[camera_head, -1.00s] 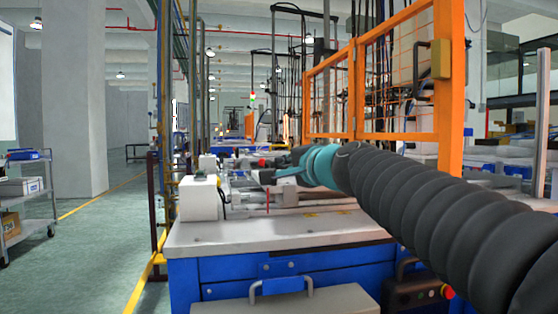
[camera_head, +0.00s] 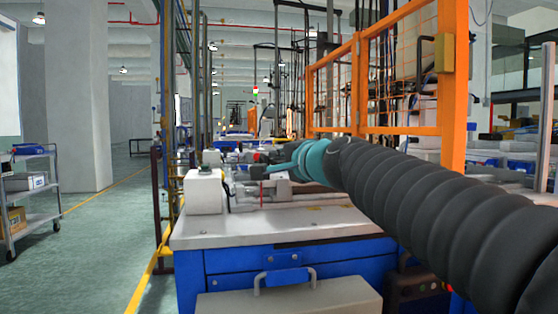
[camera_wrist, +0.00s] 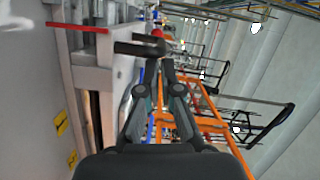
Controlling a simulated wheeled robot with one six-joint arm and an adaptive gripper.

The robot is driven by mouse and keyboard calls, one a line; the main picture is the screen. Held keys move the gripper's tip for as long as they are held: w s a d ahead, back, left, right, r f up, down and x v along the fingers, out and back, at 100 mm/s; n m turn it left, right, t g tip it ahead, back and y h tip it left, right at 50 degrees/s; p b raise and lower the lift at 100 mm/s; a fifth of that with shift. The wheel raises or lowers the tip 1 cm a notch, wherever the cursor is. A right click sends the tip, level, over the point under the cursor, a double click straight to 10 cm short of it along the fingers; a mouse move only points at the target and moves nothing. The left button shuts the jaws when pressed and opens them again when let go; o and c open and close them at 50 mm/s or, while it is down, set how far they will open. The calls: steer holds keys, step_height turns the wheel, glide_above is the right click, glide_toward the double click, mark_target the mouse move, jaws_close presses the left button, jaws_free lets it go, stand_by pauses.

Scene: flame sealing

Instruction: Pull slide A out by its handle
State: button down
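My gripper (camera_wrist: 159,64) shows in the wrist view with its two dark fingers leaning in to a narrow gap. A dark bar-shaped part (camera_wrist: 128,47), perhaps the handle of slide A, lies right at the fingertips. I cannot tell whether the fingers are closed on it. A red ball (camera_wrist: 157,33) shows just beyond it. In the head view, my gripper (camera_head: 262,172) is small and partly lost among the dark parts of the fixture (camera_head: 243,197) on the bench. The slide itself is not clearly distinguishable in either view.
The grey bench top (camera_head: 330,226) is clear in front of the fixture. A white block (camera_head: 203,192) stands at its left. A red rod (camera_wrist: 75,28) is beside the fixture. An orange mesh fence (camera_head: 400,95) rises behind my arm. A cart (camera_head: 35,215) stands far left.

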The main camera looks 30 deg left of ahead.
steer(key=b+v, duration=0.3)
steer(key=v, duration=0.6)
steer(key=shift+r, duration=0.15)
steer(key=s+d+f+n+h, duration=0.25)
steer(key=d+f+h, duration=0.55)
steer(key=d+f, duration=1.3)
steer(key=s+d+f+n+g+h, duration=0.1)
steer(key=s+d+f+h, duration=0.2)
steer(key=s+d+f, duration=0.4)
steer(key=s+d+f+g+h+p, duration=0.1)
steer(key=s+d+f+h, duration=0.3)
steer(key=s+d+f, duration=0.4)
steer(key=d+f+g, duration=0.1)
steer(key=d+f, duration=0.4)
steer(key=d, duration=0.2)
steer(key=shift+d+n, duration=0.25)
steer(key=shift+n, duration=0.1)
steer(key=shift+f, duration=0.2)
